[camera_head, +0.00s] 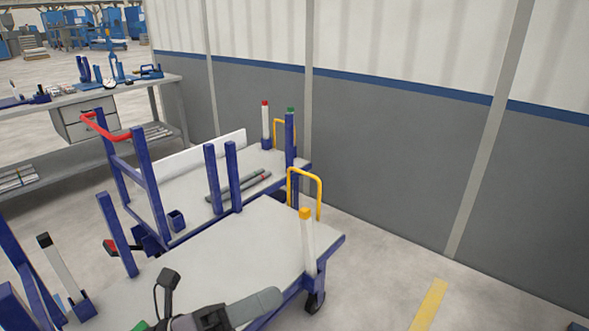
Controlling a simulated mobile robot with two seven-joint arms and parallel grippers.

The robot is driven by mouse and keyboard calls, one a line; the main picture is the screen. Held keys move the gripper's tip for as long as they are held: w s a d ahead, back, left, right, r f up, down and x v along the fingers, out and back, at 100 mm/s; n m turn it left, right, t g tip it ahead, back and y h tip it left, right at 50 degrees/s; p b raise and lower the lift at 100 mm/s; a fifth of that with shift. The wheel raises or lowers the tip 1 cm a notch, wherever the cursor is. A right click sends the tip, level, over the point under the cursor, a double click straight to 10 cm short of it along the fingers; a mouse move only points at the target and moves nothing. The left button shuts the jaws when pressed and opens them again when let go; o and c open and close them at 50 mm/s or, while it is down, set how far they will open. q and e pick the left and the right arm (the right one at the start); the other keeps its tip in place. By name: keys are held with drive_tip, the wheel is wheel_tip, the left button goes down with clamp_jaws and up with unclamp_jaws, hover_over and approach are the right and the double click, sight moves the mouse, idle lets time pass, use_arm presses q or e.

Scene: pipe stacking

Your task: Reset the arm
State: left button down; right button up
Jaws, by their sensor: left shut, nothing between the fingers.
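My left gripper (165,291) shows at the bottom of the head view, dark and small, with its fingers shut and nothing held. It appears in front of the near cart's pale deck (225,252), apart from the posts. Grey parts of my own arm show beside it at the bottom edge. Two dark grey pipes (250,184) lie on the far cart's deck (188,190). My right gripper is not in view.
Blue uprights (118,236) rise from the carts. White posts have orange (306,240), black (62,266) and red (265,119) tops. Yellow hoops (305,172) stand at the right ends. A workbench (125,90) is behind left; a grey wall (400,150) bounds the right. Floor at right is clear.

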use_arm(q)
drive_tip(key=w+a+f+n+t+y+p, duration=0.1)
drive_tip(key=a+f+n+t+y, duration=0.45)
drive_tip(key=n, duration=0.65)
drive_tip(key=w+a+f+n+t+y+p, duration=0.1)
drive_tip(key=a+f+n+t+y, duration=0.5)
drive_tip(key=n, duration=0.6)
drive_tip(key=s+a+f+n+g+y, duration=0.2)
drive_tip(key=s+f+n+g+y, duration=0.1)
drive_tip(key=s+f+n+g, duration=0.1)
drive_tip(key=s+a+f+n+g+y+p, duration=0.1)
drive_tip(key=s+a+f+n+g+y, duration=0.1)
drive_tip(key=s+f+n, duration=0.5)
wheel_tip(320, 180, down, 3)
drive_tip(key=shift+s+a+r+n+g+y, duration=0.15)
drive_tip(key=shift+s+n+g+y, duration=0.1)
drive_tip(key=shift+n+g+y, duration=0.6)
